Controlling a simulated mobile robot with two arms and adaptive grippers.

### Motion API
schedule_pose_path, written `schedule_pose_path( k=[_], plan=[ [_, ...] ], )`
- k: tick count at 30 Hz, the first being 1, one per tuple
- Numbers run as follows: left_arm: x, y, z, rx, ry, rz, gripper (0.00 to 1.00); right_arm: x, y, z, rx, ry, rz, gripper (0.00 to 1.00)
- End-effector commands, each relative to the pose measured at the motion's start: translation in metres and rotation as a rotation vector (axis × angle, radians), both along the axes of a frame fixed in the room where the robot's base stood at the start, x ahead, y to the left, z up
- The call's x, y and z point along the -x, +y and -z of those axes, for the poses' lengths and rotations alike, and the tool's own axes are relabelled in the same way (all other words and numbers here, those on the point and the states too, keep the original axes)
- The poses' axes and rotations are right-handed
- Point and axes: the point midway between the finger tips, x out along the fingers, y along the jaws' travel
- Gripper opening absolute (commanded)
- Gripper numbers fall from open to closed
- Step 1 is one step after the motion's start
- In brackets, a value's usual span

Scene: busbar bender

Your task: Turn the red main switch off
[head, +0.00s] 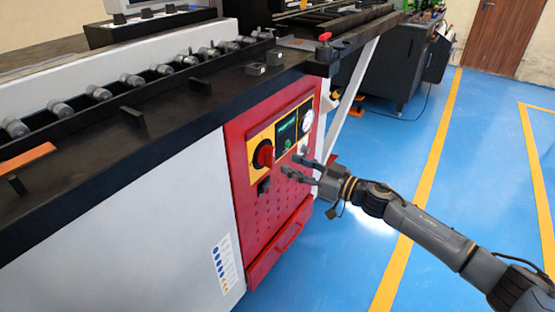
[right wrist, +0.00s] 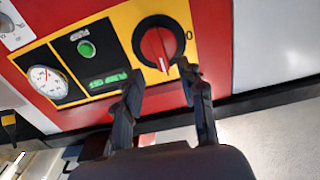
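The red main switch (head: 263,155) is a round knob on a yellow plate at the upper left of the red panel. In the right wrist view the red knob (right wrist: 158,48) shows a light mark at its lower edge, and a "0" is printed to its right. My right gripper (head: 292,164) is open and empty, in front of the panel and right of the switch. In the right wrist view its fingertips (right wrist: 160,72) are spread on either side of the knob's lower part; whether they touch it is unclear. My left gripper is not in view.
Next to the switch are a display with green text (right wrist: 108,79), a green pump button (right wrist: 87,49) and a pressure gauge (right wrist: 48,82). A small black knob (head: 264,186) sits below the switch. The black bench edge overhangs the panel; the blue floor (head: 345,245) in front is free.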

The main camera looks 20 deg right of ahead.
Motion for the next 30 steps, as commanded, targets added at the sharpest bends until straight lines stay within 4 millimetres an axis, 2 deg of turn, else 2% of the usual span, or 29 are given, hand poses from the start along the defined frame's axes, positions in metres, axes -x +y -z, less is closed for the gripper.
schedule_pose_path(
  k=[3,9,15,22,28,30],
  plan=[
    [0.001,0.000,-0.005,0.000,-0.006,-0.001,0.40,-0.019,0.014,-0.001,-0.001,-0.003,-0.001,0.40],
    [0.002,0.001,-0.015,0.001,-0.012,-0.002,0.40,-0.039,0.031,0.000,0.000,-0.001,0.000,0.40],
    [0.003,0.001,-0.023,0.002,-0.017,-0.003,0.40,-0.047,0.036,0.000,0.000,0.000,0.001,0.40],
    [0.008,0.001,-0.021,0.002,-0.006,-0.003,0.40,-0.047,0.036,0.000,0.001,0.001,0.000,0.40],
    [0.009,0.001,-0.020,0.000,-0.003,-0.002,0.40,-0.047,0.036,0.000,0.000,0.000,0.000,0.00],
    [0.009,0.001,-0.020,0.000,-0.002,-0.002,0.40,-0.047,0.036,0.000,0.000,0.000,0.000,0.00]
  ],
)
